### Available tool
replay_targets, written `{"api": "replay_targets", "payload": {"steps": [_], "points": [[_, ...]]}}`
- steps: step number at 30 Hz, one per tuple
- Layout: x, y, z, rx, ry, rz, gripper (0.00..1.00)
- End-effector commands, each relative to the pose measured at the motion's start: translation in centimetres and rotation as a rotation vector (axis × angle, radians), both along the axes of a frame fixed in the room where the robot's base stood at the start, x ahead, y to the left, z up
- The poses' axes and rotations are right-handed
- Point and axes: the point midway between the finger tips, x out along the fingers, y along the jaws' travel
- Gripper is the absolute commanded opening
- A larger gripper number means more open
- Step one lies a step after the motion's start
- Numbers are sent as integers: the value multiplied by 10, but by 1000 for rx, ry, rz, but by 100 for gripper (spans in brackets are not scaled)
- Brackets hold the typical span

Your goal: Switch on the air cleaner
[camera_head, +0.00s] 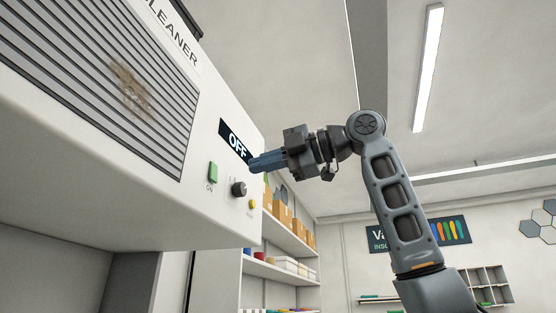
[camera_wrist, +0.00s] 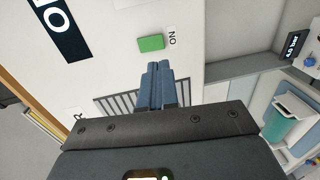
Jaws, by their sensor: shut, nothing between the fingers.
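The air cleaner (camera_head: 130,205) is a white cabinet at the left of the head view, with a dirty slatted grille and a display (camera_head: 236,141) reading OFF. Below the display are a green button (camera_head: 213,172) labelled ON, a black knob (camera_head: 238,188) and a small yellow button (camera_head: 252,204). My gripper (camera_head: 252,165) is shut and empty, its blue fingers near the panel's right edge, overlapping the display's end in the head view. In the wrist view the green button (camera_wrist: 151,43) lies just beyond the fingertips (camera_wrist: 159,66). I cannot tell any contact.
Shelves (camera_head: 280,269) with boxes and bins stand behind the cleaner on the right. In the wrist view a teal-and-white container (camera_wrist: 287,118) and a display reading 4.0 bar (camera_wrist: 292,46) are at the right. The space around my arm looks clear.

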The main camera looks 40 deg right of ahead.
Motion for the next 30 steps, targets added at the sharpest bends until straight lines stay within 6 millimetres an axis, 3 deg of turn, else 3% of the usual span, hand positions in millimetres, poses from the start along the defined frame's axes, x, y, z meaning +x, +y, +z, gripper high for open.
{"api": "replay_targets", "payload": {"steps": [6, 12, 18, 30], "points": [[34, 25, -3, 0, 2, 2, 0], [55, 40, -6, -1, 1, 0, 0], [64, 47, -9, 0, 0, 0, 0], [63, 47, -12, 4, -7, 0, 0]]}}
